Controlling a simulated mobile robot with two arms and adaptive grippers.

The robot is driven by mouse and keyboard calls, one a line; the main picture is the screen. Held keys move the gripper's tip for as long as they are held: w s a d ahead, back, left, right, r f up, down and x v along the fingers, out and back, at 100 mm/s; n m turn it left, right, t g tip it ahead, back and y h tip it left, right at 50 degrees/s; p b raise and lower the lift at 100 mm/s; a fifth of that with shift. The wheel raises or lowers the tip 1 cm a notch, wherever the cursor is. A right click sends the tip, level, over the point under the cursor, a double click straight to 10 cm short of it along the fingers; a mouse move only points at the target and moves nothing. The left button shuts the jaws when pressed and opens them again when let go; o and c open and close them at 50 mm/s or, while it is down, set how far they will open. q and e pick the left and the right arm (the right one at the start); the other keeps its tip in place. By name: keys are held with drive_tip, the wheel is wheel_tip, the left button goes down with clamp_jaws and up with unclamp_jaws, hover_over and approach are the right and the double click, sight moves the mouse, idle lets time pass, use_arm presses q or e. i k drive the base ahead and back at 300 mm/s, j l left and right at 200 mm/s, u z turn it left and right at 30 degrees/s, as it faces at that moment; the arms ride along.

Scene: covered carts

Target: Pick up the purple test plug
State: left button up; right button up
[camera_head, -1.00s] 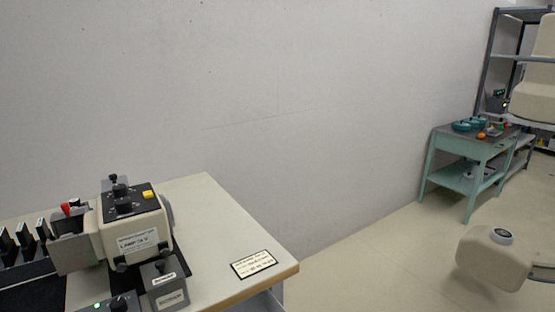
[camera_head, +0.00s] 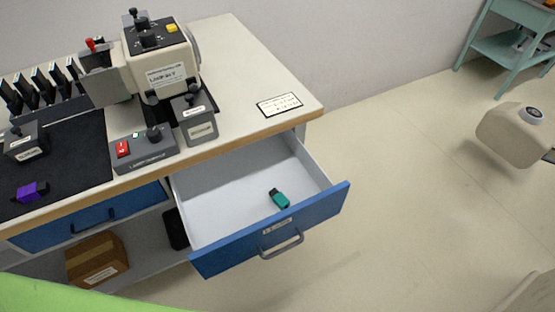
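The purple test plug (camera_head: 31,191) is a small purple block with dark ends. It lies on the black mat (camera_head: 70,150) near the front edge of the workbench, at the far left of the head view. Neither of my grippers shows in this view, so I cannot tell how they stand to the plug.
A blue-fronted drawer (camera_head: 270,237) stands open below the bench top (camera_head: 260,75), with a teal plug-like piece (camera_head: 279,199) inside. A grey box with a red switch (camera_head: 144,153) and a lamp apparatus (camera_head: 160,60) stand right of the mat.

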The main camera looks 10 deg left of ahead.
sight(34, 191)
drive_tip(key=u, duration=2)
